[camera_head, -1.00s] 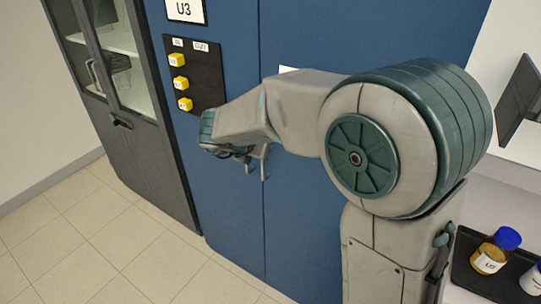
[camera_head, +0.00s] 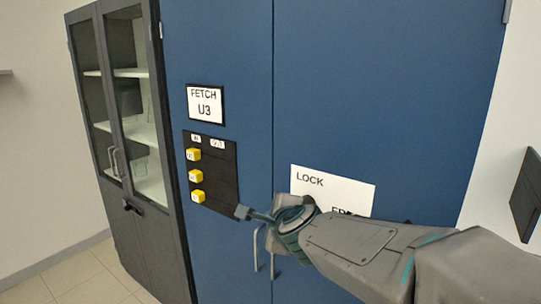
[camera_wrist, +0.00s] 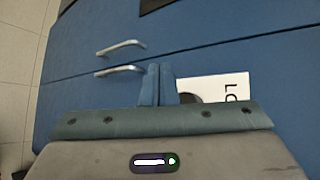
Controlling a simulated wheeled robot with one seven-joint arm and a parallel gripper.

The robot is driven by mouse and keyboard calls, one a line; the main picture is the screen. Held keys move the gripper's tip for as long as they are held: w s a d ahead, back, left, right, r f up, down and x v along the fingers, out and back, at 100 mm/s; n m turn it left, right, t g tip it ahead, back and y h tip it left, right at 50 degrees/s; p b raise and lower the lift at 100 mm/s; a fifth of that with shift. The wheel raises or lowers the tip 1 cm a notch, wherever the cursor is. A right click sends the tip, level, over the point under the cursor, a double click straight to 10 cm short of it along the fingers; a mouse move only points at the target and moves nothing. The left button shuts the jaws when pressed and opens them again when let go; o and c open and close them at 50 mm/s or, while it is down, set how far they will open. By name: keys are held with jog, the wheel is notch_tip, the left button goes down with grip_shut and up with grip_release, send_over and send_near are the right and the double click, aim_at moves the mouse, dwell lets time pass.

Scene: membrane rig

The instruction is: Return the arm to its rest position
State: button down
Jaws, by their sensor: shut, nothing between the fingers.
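My arm reaches in from the lower right of the head view, in front of the blue cabinet (camera_head: 380,90). My gripper (camera_head: 241,212) is shut and empty, its tip just right of the lower part of the black button panel (camera_head: 224,172). In the wrist view the two fingers (camera_wrist: 158,84) are together with nothing between them. The cabinet's metal door handles show just below my gripper in the head view (camera_head: 257,250) and beyond the fingers in the wrist view (camera_wrist: 122,47).
The panel holds yellow buttons (camera_head: 195,176) in a column, under a sign reading "FETCH U3" (camera_head: 205,104). A white "LOCK" sign (camera_head: 330,186), partly hidden by my arm, is on the right door. A grey glass-door cabinet (camera_head: 127,130) stands left. Floor (camera_head: 75,275) shows at lower left.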

jog(key=s+d+f+n+g+h, duration=0.1)
jog(key=s+d+f+n+g, duration=0.3)
jog(key=s+d+n, duration=0.3)
jog(key=s+d+f+n+g+h, duration=0.2)
jog(key=s+d+f+n+g, duration=0.2)
jog(key=s+d+f+n, duration=0.3)
jog(key=s+n, duration=0.5)
jog(key=s, duration=0.3)
jog(key=shift+s+d+g+h, duration=0.15)
jog(key=shift+d+g+h, duration=0.15)
jog(key=shift+d+g, duration=0.1)
